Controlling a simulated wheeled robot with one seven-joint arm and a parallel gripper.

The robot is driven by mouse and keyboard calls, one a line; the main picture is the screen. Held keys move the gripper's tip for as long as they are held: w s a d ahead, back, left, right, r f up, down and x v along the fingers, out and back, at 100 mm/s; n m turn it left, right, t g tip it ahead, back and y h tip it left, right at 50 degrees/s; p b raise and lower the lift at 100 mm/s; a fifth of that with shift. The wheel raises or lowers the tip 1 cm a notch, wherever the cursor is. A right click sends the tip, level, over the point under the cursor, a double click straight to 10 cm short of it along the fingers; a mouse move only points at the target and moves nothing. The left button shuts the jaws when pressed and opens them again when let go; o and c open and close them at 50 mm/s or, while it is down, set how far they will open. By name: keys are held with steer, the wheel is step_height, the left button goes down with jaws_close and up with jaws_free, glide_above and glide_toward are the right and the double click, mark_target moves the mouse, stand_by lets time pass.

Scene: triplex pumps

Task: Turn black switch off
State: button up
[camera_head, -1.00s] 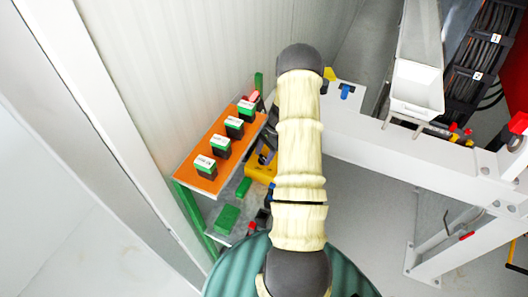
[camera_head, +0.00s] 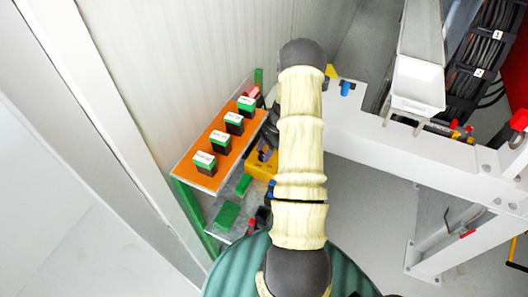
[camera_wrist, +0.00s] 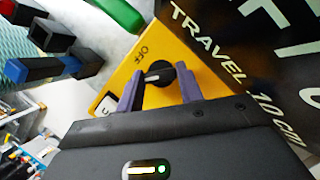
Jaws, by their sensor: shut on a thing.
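The black switch (camera_wrist: 157,73) is a small round knob with a light line on it. It sits on a yellow box (camera_wrist: 185,62) with "OFF" printed beside the knob. My gripper (camera_wrist: 158,82) has its two purple fingers on either side of the knob and is shut on it. In the head view, the yellow box (camera_head: 261,166) is partly hidden behind my arm. My gripper (camera_head: 265,153) shows only in part there, and the knob is hidden.
An orange shelf (camera_head: 207,180) with several black-and-green boxes stands left of my arm, against the wall. A black "TRAVEL" panel (camera_wrist: 240,50) lies close to the right finger. Red and blue handled parts (camera_wrist: 65,68) are at upper left. A white frame (camera_head: 400,150) stands at right.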

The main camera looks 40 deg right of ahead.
steer(key=m+t+b, duration=0.1)
steer(key=m, duration=0.2)
steer(key=m+t+h+b, duration=0.1)
steer(key=m+b, duration=0.1)
steer(key=m, duration=0.1)
steer(key=shift+s+f, duration=0.1)
steer(key=shift+s, duration=0.05)
steer(key=m+t+h+b, duration=0.1)
steer(key=m+b, duration=0.2)
steer(key=m, duration=0.1)
steer(key=shift+a+m, duration=0.1)
steer(key=shift+m, duration=0.2)
steer(key=shift+t, duration=0.3)
steer(key=o, duration=0.7)
steer(key=shift+s, duration=0.1)
steer(key=b+v, duration=0.1)
steer(key=v, duration=1.6)
steer(key=shift+a+r, duration=0.25)
steer(key=shift+r, duration=0.2)
